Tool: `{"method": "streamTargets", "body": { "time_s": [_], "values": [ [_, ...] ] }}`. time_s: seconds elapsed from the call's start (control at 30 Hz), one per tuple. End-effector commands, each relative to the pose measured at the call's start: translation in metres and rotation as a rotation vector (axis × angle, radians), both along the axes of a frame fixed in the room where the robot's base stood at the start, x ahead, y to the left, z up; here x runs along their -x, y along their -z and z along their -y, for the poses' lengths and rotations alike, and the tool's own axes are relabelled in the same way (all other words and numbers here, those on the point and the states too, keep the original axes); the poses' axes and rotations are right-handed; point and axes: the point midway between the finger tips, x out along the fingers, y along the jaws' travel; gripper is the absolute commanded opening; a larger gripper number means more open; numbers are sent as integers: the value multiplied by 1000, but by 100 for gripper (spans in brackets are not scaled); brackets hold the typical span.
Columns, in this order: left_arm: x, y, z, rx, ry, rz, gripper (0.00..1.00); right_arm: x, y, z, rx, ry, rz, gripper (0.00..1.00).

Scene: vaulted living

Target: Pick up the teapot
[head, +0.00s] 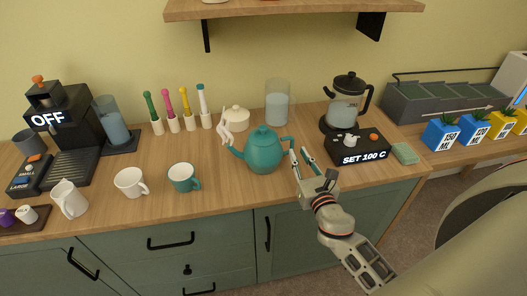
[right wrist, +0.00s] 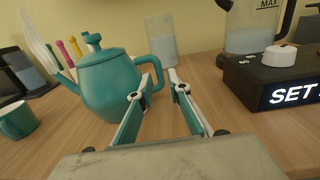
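The teal teapot (head: 263,152) stands upright on the wooden counter, lid on, spout to the left and handle to the right. It also shows in the right wrist view (right wrist: 108,85). A white wisp-like shape (head: 225,127) rises at its spout. My right gripper (head: 299,158) is at the handle side of the teapot. In the right wrist view its two fingers (right wrist: 160,82) are apart, with the handle (right wrist: 155,64) close to the left fingertip. I cannot tell whether they touch. Nothing is held. My left gripper is not in view.
A heating base (head: 358,146) with a glass kettle (head: 346,105) stands right of the gripper. A glass container (head: 277,103) and a white sugar pot (head: 236,118) are behind the teapot. A teal mug (head: 183,178) stands to its left. Counter in front of the teapot is clear.

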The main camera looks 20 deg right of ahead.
Motion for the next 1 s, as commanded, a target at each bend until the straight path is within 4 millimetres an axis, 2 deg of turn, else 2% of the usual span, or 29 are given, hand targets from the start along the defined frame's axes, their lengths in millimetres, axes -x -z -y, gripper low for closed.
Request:
{"method": "streamTargets", "body": {
  "time_s": [0.1,0.3,0.53,0.57,0.6,0.63,1.0],
  "values": [
    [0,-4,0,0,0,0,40,-20,-2,2,0,1,3,18],
    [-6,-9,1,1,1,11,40,-37,0,5,-2,0,-1,18],
    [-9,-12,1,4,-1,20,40,-38,0,5,-2,-1,-1,18],
    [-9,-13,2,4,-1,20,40,-38,0,5,-2,-1,-1,13],
    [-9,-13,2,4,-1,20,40,-38,0,5,-2,-1,-1,2],
    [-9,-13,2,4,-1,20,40,-38,0,5,-2,-1,-1,0],
    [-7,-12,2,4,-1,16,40,-39,-4,5,-5,-2,6,0]
  ]
}}
